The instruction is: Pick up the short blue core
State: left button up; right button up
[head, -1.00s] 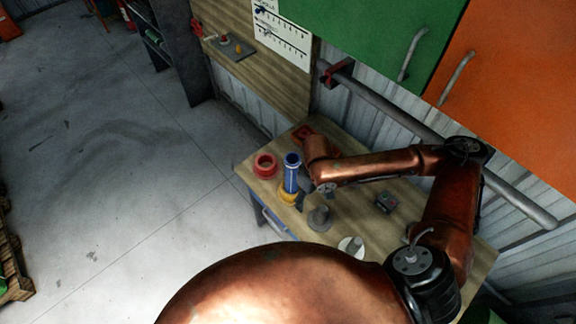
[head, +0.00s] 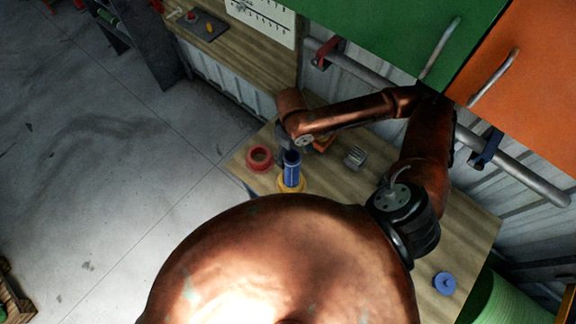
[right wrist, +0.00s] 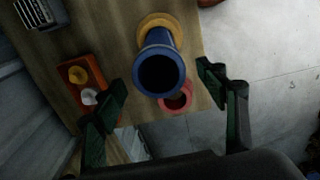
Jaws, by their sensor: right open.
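A blue core (head: 291,169), a hollow tube with a flanged rim, stands upright in or on a yellow ring (head: 293,187) on the wooden bench (head: 465,225). In the right wrist view the blue core (right wrist: 160,72) shows its dark open end toward the camera, with the yellow ring (right wrist: 160,24) behind it. My right gripper (right wrist: 162,78) is open. Its fingers appear on either side of the core in the picture, with gaps and no visible contact. In the head view the right gripper (head: 284,140) is partly hidden near the core's top. My left gripper is not in view.
A red ring (head: 260,157) lies left of the core, near the bench edge. A grey block (head: 355,157) and an orange tray (head: 323,143) are to its right. A blue disc (head: 445,283) lies at the near right.

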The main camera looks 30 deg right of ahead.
aim_at(291, 172)
jog(key=f, duration=0.5)
jog(key=f+p, duration=0.1)
jog(key=f, duration=0.1)
jog(key=shift+s+d+f, duration=0.1)
jog(key=shift+s+f, duration=0.2)
jog(key=shift+f, duration=0.05)
grip_shut()
dwell(0.5)
